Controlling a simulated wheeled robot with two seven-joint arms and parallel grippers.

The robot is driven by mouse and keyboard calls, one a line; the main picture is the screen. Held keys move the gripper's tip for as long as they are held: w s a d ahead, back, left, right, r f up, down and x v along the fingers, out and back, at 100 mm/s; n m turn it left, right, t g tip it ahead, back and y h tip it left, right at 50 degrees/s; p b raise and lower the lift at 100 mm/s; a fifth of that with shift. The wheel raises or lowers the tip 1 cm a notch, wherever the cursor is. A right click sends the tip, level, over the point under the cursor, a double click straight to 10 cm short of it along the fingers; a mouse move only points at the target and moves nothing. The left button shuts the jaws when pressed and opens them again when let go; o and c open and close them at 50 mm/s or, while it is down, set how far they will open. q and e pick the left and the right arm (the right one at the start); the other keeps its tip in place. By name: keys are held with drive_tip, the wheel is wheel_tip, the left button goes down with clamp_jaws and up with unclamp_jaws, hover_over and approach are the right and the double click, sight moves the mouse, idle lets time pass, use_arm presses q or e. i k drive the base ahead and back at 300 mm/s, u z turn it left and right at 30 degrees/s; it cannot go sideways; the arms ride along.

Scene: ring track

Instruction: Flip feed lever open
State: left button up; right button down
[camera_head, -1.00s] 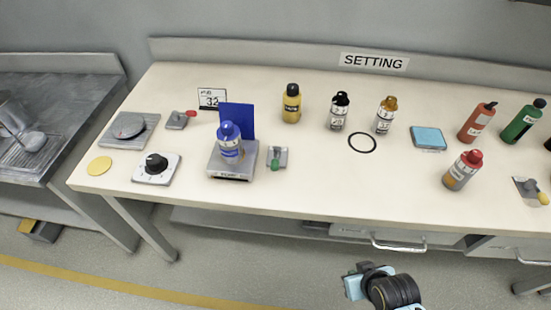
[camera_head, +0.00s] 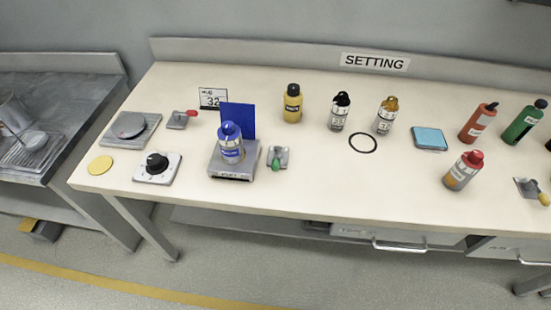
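Three small levers on grey plates lie on the bench, and I cannot tell from labels which one is the feed lever. One with a red handle (camera_head: 187,115) is at the back left, its handle pointing to the back right. One with a green handle (camera_head: 276,163) is right of the blue-capped bottle, its handle pointing toward the front edge. One with a yellow handle (camera_head: 542,198) is at the far right, its handle pointing to the front right. Neither of my grippers is in view.
A blue-capped bottle (camera_head: 231,146) stands on a grey scale-like base (camera_head: 232,174) before a blue panel (camera_head: 238,118). A black-knob dial box (camera_head: 157,169), a round-plate device (camera_head: 130,126) and a yellow disc (camera_head: 100,165) are left. Several bottles stand right. The bench's front middle is clear.

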sight(276, 163)
drive_tip(key=u, duration=2.4)
drive_tip(key=k, duration=0.45)
drive_tip(key=z, duration=1.5)
